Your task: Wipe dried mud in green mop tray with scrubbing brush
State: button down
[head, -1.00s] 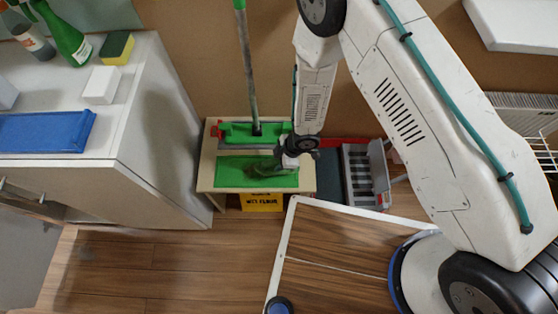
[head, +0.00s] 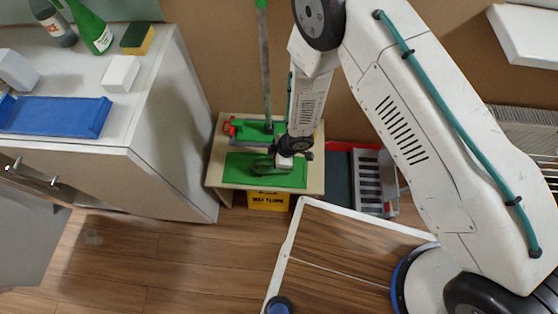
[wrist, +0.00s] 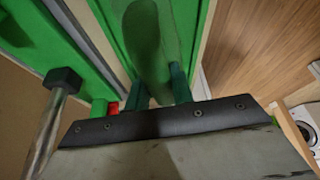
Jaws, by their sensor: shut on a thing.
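The green mop tray (head: 240,176) lies flat on a low pale bench and also shows in the wrist view (wrist: 110,22). My gripper (head: 282,162) is low over the tray's right half. In the wrist view its teal fingers (wrist: 160,88) are shut on a dark green, elongated thing, which looks like the scrubbing brush (wrist: 148,45). The brush reaches out over the tray; its underside is hidden. In the head view a dark patch (head: 261,168) lies left of the gripper; I cannot tell how much is brush, dried mud or shadow.
A green mop head (head: 255,130) with an upright pole (head: 266,75) stands behind the tray. A grey slotted caddy (head: 368,178) is to the right. A white cabinet (head: 165,130) stands close on the left.

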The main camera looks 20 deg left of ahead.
jog(key=shift+s+a+f, duration=0.1)
jog(key=shift+s+a, duration=0.2)
jog(key=shift+a, duration=1)
jog(key=shift+s+a+f, duration=0.15)
jog(key=shift+s+a, duration=0.2)
jog(key=shift+a, duration=1)
jog(key=shift+s+a+f, duration=0.1)
jog(key=shift+s+a, duration=0.2)
jog(key=shift+a, duration=1)
jog(key=shift+f, duration=0.15)
jog(key=shift+w+d+r, duration=0.1)
jog(key=shift+w+d, duration=0.15)
jog(key=shift+d, duration=0.85)
jog(key=shift+w+d+r, duration=0.1)
jog(key=shift+w+d, duration=0.2)
jog(key=shift+d, duration=0.8)
jog(key=shift+w+d, duration=0.25)
jog(key=shift+d, duration=0.85)
jog(key=shift+w+d+f, duration=0.1)
jog(key=shift+w+d, duration=0.1)
jog(key=shift+d, duration=0.55)
jog(key=shift+w+d+f, duration=0.1)
jog(key=shift+w+d, duration=0.05)
jog(key=shift+d, duration=0.6)
jog(key=shift+w+d+r, duration=0.1)
jog(key=shift+w+d, duration=0.1)
jog(key=shift+d, duration=0.6)
jog(key=shift+w+d, duration=0.15)
jog(key=shift+d, duration=0.95)
